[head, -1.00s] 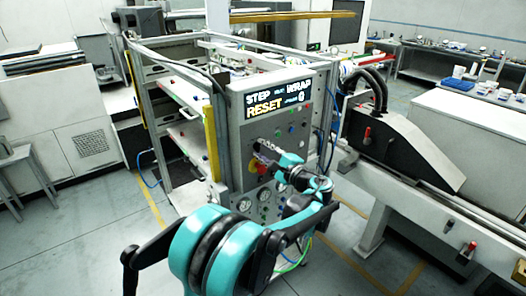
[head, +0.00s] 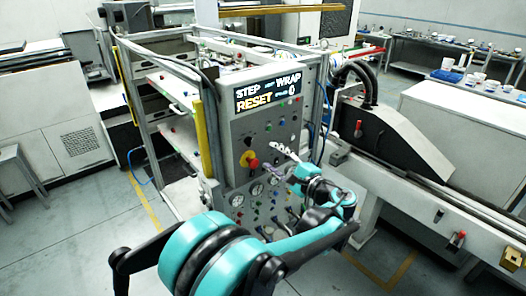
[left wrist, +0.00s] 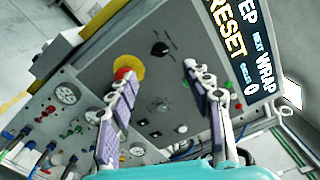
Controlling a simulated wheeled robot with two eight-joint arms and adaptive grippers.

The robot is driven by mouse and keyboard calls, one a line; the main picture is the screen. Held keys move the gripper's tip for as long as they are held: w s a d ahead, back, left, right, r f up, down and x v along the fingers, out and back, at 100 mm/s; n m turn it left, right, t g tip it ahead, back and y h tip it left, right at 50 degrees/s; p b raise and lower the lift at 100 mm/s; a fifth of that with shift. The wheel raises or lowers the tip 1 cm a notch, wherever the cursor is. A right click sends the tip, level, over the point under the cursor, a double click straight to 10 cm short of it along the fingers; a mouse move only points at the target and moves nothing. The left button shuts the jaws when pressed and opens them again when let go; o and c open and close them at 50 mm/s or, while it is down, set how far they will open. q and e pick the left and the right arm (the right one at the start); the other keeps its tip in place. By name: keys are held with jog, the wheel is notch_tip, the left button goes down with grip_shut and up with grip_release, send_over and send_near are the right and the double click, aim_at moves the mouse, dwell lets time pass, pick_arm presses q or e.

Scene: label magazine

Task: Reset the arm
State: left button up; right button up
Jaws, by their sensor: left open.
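The control panel (head: 240,140) is a grey upright face with a lit display (head: 268,93) reading STEP, WRAP, RESET and 0. My left gripper (head: 284,150) is open and empty in front of the panel, to the right of the red knob on a yellow ring (head: 249,160). In the left wrist view my two fingers (left wrist: 160,78) are spread, with the panel behind them. The yellow-ringed knob (left wrist: 128,68) lies partly behind the left finger there. A black rotary switch (left wrist: 160,47) and green buttons show between and around the fingers. My right gripper is not in view.
Round gauges (head: 257,189) and several coloured knobs sit low on the panel. A conveyor with a dark sloped cover (head: 400,140) stands to the right. A yellow post (head: 200,138) stands at the panel's left. Floor at the lower left is open.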

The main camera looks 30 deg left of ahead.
pick_arm(q)
jog(key=shift+v, duration=1.1)
jog(key=s+a+f+n+g+h+b, duration=0.1)
jog(key=s+a+f+n+h+b, duration=0.15)
jog(key=s+f+h, duration=0.7)
jog(key=s+d+f+n+t+h+b, duration=0.1)
jog(key=s+d+f+n+h+b, duration=0.1)
jog(key=s+d+f+n+h, duration=0.4)
jog(key=s+d+f+h, duration=0.1)
jog(key=s+d+f, duration=0.4)
jog(key=s, duration=0.3)
jog(key=shift+s+d+f, duration=0.2)
jog(key=shift+d+f, duration=0.1)
jog(key=shift+d, duration=0.5)
jog(key=shift+n, duration=0.25)
